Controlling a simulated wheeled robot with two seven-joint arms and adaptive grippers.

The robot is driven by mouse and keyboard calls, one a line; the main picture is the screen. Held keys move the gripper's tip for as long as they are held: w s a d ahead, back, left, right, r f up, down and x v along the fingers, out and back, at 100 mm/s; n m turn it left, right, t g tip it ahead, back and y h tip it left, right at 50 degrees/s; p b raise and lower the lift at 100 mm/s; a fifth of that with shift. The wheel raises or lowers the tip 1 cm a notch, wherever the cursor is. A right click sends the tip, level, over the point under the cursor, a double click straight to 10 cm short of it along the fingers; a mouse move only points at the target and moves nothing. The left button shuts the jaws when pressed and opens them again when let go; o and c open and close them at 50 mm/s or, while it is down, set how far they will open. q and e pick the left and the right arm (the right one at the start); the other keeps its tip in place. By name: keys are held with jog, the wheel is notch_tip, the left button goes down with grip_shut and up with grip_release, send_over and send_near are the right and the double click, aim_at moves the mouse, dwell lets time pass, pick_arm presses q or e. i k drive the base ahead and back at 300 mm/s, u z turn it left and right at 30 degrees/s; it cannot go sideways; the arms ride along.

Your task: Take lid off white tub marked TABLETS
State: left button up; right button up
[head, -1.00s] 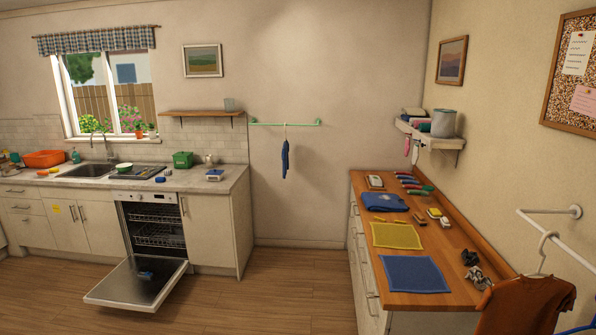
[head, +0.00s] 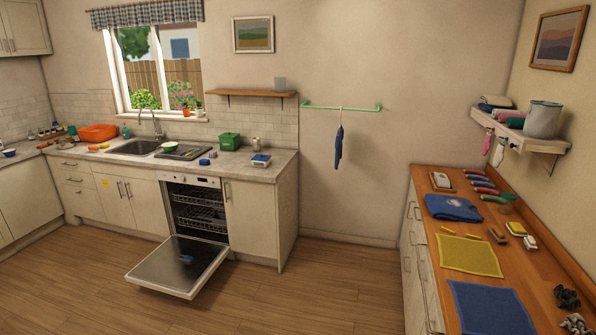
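No TABLETS marking can be read at this distance, so I cannot tell which thing is the white tub. A small white item with blue on it (head: 261,160) sits at the right end of the sink counter; it is too small to identify. A pale grey-white container (head: 543,119) stands on the wall shelf at the right, with no readable marking. Neither of my grippers is in view.
The dishwasher door (head: 180,265) hangs open low over the floor. A green box (head: 230,141) and a blue item (head: 204,162) are on the counter (head: 285,158). A wooden worktop (head: 450,210) with cloths stands at right. The middle floor is clear.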

aim_at(264, 158)
jog(key=i, duration=5.3)
jog(key=u, duration=0.1)
